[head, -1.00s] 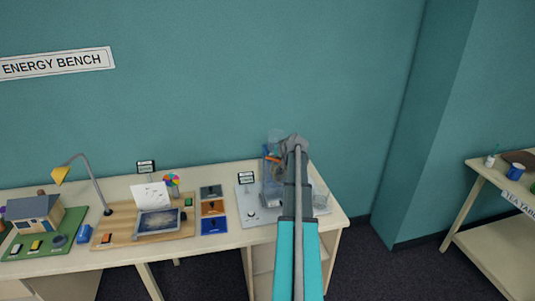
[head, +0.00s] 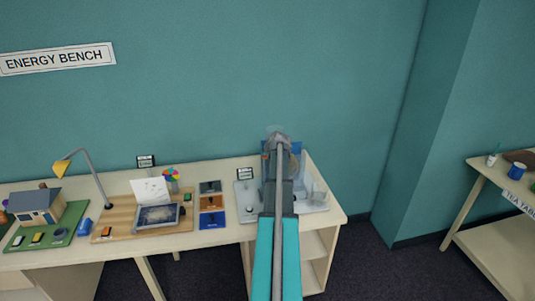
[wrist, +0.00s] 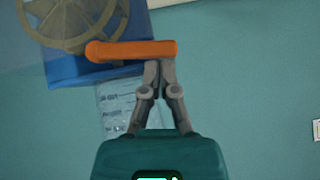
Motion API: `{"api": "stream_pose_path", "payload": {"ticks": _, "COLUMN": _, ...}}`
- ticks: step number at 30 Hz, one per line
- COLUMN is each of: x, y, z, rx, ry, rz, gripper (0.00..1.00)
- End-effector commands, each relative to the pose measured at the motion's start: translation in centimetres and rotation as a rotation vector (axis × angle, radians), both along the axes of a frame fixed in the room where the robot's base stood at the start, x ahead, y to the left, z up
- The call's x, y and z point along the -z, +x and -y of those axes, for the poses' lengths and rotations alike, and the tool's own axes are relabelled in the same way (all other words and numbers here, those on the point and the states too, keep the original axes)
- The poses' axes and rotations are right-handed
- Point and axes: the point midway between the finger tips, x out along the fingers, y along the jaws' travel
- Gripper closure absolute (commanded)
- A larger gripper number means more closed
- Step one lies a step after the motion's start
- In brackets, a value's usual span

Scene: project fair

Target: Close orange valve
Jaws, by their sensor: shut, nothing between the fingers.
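The orange valve handle (wrist: 128,49) is a straight bar lying nearly level across the wrist view, in front of a blue block (wrist: 68,72) and a tan spoked wheel (wrist: 58,18). My gripper (wrist: 159,66) is shut and empty. Its fingertips are just below the bar's right part and look close to it or touching; I cannot tell which. In the head view my arm covers most of the valve rig, and only a small orange bit (head: 265,157) shows left of the arm.
A clear box (head: 318,188) stands on a pale board at the bench's right end. Left along the bench (head: 100,258) are colored cards (head: 212,204), a wooden board with a lamp (head: 88,170), and a model house (head: 38,206). A side table (head: 487,190) stands at right.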

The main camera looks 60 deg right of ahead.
Motion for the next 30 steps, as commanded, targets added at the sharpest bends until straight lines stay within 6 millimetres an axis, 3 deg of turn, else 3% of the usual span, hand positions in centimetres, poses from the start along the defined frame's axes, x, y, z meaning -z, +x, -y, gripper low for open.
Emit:
{"api": "stream_pose_path", "payload": {"ticks": 12, "x": 0.0, "y": -1.6, "z": 1.3, "rx": 0.009, "ry": 0.0, "rz": 0.0, "gripper": 1.0}}
{"api": "stream_pose_path", "payload": {"ticks": 30, "x": -0.3, "y": -1.7, "z": 1.5, "rx": 0.009, "ry": 0.001, "rz": 0.0, "gripper": 1.0}}
